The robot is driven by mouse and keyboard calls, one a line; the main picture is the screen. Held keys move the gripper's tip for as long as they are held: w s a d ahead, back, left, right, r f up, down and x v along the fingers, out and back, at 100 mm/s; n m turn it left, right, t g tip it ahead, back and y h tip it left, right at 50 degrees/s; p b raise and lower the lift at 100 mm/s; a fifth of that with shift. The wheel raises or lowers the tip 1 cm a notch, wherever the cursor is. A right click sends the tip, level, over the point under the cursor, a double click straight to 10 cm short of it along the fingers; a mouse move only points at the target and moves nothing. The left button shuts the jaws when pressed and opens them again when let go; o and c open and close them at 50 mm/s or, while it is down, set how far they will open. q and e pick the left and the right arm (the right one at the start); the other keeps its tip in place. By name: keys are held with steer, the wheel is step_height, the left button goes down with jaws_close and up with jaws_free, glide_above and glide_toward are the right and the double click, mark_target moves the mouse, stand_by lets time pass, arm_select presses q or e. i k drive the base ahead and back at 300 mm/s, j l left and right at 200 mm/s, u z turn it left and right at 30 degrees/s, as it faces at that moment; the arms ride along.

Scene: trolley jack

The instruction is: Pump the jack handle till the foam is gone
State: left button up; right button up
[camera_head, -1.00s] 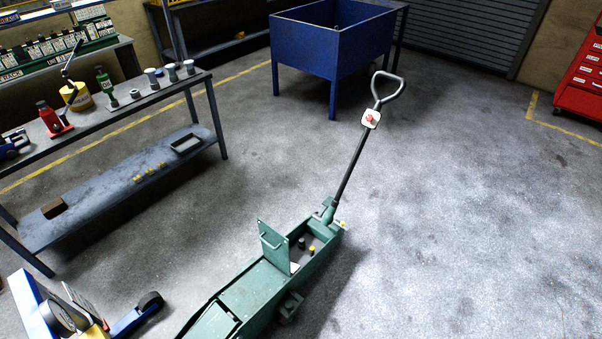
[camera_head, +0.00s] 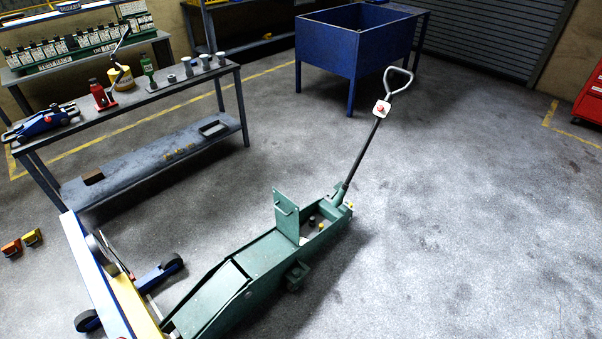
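The green trolley jack (camera_head: 262,256) stands on the concrete floor in the lower middle of the head view. Its long black handle (camera_head: 362,154) leans up and to the right from the jack's rear end. The handle has a grey loop grip (camera_head: 398,80) at the top and a white plate with a red knob (camera_head: 381,108) below it. A green hatch lid (camera_head: 286,217) stands upright over an open compartment (camera_head: 316,224) with small fittings inside. No foam can be made out. Neither of my grippers shows in this view.
A blue and yellow wheeled frame (camera_head: 122,290) stands left of the jack's front end. A grey workbench (camera_head: 165,100) with bottles and small jacks is at the left. A blue bin on legs (camera_head: 340,55) stands behind. The floor at right is clear.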

mark_target(337, 201)
steer(key=i+l+u, duration=0.1)
steer(key=l, duration=0.2)
steer(key=i+l+u, duration=0.1)
steer(key=l, duration=0.2)
steer(key=i+l+u, duration=0.1)
steer(key=l, duration=0.2)
steer(key=i+l+u, duration=0.1)
steer(key=i+l, duration=0.15)
steer(key=i+l+u, duration=0.1)
steer(key=l, duration=0.25)
